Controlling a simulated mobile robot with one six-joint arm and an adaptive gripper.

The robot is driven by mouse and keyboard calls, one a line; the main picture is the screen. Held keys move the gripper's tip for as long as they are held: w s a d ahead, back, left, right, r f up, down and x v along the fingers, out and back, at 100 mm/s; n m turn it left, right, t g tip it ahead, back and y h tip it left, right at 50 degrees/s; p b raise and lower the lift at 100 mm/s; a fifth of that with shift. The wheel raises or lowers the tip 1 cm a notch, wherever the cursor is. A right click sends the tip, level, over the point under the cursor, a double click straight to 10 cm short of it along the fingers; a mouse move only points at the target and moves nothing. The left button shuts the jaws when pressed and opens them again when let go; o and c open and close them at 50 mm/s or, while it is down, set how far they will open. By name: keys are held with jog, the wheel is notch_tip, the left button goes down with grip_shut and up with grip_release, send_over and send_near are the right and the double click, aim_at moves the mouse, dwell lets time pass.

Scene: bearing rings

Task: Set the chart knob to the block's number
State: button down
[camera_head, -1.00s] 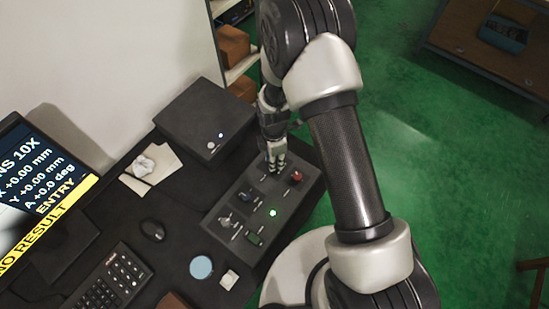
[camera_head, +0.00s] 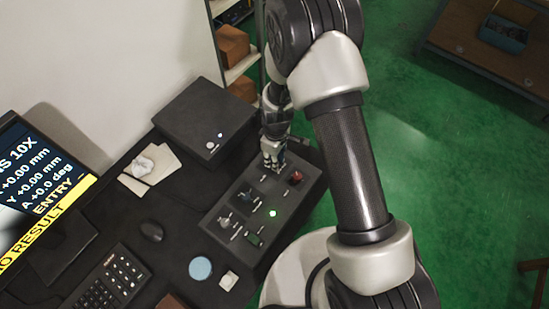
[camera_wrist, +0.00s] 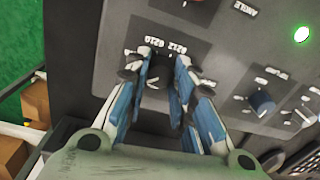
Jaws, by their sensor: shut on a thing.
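The chart knob (camera_wrist: 160,72) is a dark round knob on the grey control panel (camera_head: 290,205). In the wrist view it sits between my fingers, below printed labels that appear to read 6210 and 6212. My gripper (camera_wrist: 164,60) has its blue-padded fingers shut on it from both sides. In the head view my gripper (camera_head: 271,165) reaches down to the panel's upper end, and the knob is hidden there. A small pale block (camera_head: 229,280) lies on the desk in front of the panel; no number is legible on it.
A red button (camera_head: 296,176), a lit green button (camera_head: 273,213) and other knobs and switches share the panel. A dark box (camera_head: 205,120) stands behind. A monitor (camera_head: 40,190), keyboard (camera_head: 110,285), mouse (camera_head: 152,231) and light-blue disc (camera_head: 201,268) are to the left.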

jog(key=m, duration=0.5)
jog(key=shift+m, duration=0.3)
jog(key=m+p, duration=0.1)
jog(key=m, duration=0.3)
jog(key=m+p, duration=0.2)
jog(key=m, duration=0.3)
jog(key=shift+r+m+t, duration=0.1)
jog(key=shift+m+t, duration=0.2)
jog(key=shift+m, duration=0.1)
jog(key=m+p, duration=0.3)
jog(key=m, duration=0.1)
jog(key=shift+m, duration=0.3)
jog(key=shift+d, duration=0.1)
jog(key=c, duration=1.3)
grip_release()
jog(key=shift+s, duration=0.1)
jog(key=shift+c, duration=0.2)
